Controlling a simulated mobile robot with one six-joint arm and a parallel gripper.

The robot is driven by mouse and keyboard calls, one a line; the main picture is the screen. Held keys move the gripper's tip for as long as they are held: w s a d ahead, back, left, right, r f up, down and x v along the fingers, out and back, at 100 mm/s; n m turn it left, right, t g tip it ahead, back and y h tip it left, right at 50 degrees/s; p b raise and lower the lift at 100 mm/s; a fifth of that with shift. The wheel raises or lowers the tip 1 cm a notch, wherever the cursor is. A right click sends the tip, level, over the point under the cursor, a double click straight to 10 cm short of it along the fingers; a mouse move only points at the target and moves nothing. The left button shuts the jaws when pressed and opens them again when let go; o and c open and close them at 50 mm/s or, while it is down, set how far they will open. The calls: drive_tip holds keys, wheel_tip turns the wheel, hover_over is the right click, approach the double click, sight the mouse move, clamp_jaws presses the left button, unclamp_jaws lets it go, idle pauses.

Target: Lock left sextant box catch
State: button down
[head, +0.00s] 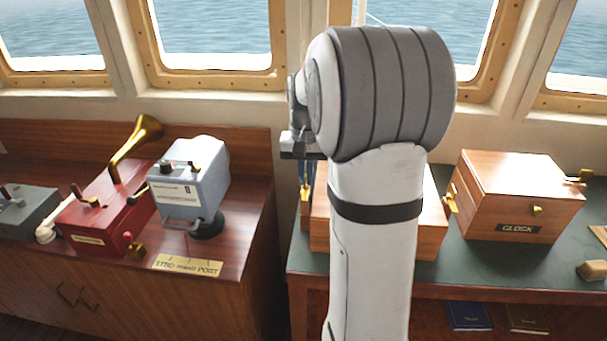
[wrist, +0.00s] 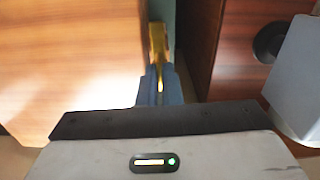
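The sextant box (head: 434,222) is a light wooden box on the green-topped desk, mostly hidden behind my arm in the head view. Whether the catch is locked is not clear.
A wooden clock box (head: 515,190) with brass catches stands to the right. Left of a narrow gap is a dark wooden console with a grey-blue device (head: 190,185) and a red box (head: 105,210) with a brass horn. Windows line the back.

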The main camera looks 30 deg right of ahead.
drive_tip(key=n, duration=0.3)
drive_tip(key=shift+n, duration=0.4)
drive_tip(key=n, duration=0.4)
drive_tip(key=shift+w+n, duration=0.1)
drive_tip(key=shift+n, duration=0.2)
drive_tip(key=n, duration=0.4)
drive_tip(key=shift+r+n, duration=0.1)
drive_tip(key=shift+n, duration=2.3)
drive_tip(key=c, duration=1.6)
unclamp_jaws()
